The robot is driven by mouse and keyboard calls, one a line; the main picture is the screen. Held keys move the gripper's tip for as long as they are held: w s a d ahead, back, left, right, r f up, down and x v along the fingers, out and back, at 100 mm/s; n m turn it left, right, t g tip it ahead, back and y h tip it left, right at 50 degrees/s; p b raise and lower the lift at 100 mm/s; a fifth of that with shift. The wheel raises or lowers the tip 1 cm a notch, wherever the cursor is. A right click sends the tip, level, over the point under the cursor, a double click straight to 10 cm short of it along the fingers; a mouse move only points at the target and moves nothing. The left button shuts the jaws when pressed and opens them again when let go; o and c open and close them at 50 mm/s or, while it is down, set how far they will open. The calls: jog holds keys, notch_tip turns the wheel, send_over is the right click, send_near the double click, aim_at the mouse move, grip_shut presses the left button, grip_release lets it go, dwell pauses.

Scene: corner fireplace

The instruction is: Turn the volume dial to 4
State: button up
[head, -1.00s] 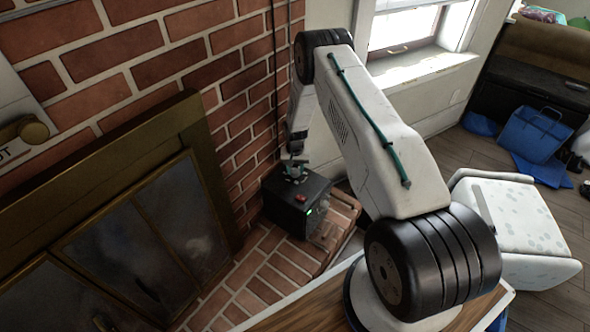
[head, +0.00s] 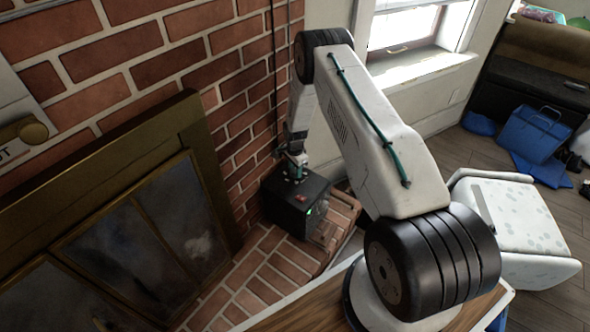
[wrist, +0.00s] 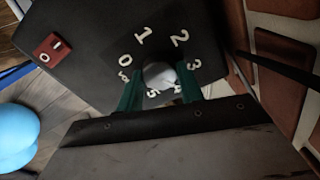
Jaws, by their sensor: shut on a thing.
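The volume dial (wrist: 160,74) is a pale grey knob on the top of a black box (head: 280,203). White numerals ring it in the wrist view: 0 and 1 at upper left, 2 and 3 at right, 5 just below. The 4 is mostly covered by a finger. My gripper (wrist: 161,85) has its teal fingers on both sides of the knob, shut on it. In the head view my gripper (head: 294,168) points down onto the box top. I cannot tell which numeral the knob points to.
A red switch (wrist: 52,47) sits on the same box top. The box stands on a brick hearth (head: 262,268) against a brick wall (head: 233,130), close on the gripper's side. A blue rounded object (wrist: 14,135) shows at the wrist view's left edge.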

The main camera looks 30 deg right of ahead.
jog(key=shift+a+m, duration=0.1)
jog(key=shift+m, duration=1.5)
jog(key=o, duration=1)
notch_tip(320, 180, up, 8)
jog(key=shift+f, duration=0.1)
